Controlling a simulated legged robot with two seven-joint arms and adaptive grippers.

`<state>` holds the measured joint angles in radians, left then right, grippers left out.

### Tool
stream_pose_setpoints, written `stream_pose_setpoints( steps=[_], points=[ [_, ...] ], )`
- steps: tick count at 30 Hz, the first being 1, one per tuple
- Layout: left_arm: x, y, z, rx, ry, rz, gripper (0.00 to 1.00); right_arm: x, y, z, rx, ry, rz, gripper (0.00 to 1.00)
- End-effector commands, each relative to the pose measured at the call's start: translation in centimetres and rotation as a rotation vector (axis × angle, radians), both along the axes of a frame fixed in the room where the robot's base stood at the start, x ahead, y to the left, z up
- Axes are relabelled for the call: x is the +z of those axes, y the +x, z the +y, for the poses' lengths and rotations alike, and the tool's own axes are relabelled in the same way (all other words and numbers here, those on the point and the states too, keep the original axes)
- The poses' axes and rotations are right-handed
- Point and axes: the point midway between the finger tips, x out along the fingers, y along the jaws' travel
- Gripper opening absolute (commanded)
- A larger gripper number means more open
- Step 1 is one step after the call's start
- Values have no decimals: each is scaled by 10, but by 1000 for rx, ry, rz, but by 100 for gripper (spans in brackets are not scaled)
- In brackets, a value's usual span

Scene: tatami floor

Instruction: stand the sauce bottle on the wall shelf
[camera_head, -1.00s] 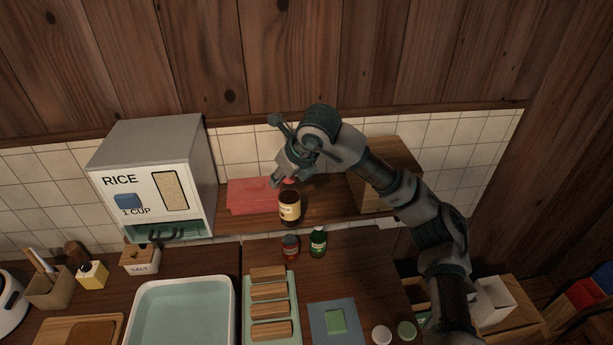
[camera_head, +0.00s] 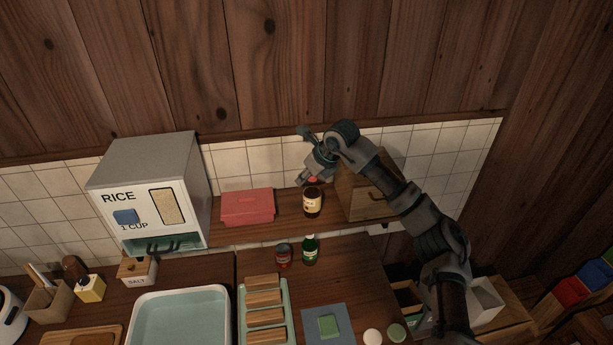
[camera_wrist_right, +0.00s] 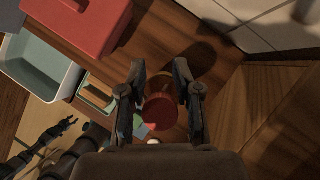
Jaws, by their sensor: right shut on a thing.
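The sauce bottle (camera_head: 312,204) is dark brown with a cream label and a red cap. It is upright at the wall shelf (camera_head: 285,228), between the red box and the wooden drawer box. I cannot tell whether its base touches the shelf. My right gripper (camera_head: 313,181) is shut on its top from above. In the right wrist view the red cap (camera_wrist_right: 160,111) shows between the fingers of my right gripper (camera_wrist_right: 160,92), and the bottle's body is hidden below. My left gripper (camera_wrist_right: 62,128) shows small and dark at the lower left there, its opening unclear.
A red box (camera_head: 248,207) stands left of the bottle and a wooden drawer box (camera_head: 362,198) stands close on its right. The rice dispenser (camera_head: 150,190) is farther left. A red jar (camera_head: 283,256) and a green bottle (camera_head: 310,250) stand on the counter below.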

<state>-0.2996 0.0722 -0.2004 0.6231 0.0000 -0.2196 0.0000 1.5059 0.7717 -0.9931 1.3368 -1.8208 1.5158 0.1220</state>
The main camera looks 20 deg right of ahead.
Motion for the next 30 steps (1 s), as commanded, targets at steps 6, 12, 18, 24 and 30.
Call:
stream_pose_setpoints(
  steps=[6, 12, 18, 24, 30],
  points=[
    [-1, -5, -1, -3, 0, 7, 40, -3, 0, 4, 1, -4, 5, 47],
    [-1, -4, 7, -4, 8, 8, 40, -3, 0, 1, 1, -1, 4, 59],
    [-1, -2, 10, -2, 13, 5, 40, 0, -1, -1, 1, 0, 2, 59],
    [-7, -3, 10, -1, 12, 6, 40, 25, -15, -7, -1, 2, -3, 59],
    [-12, -3, 5, 0, 6, 6, 40, 65, -37, -15, 0, -1, -2, 59]
  ],
)
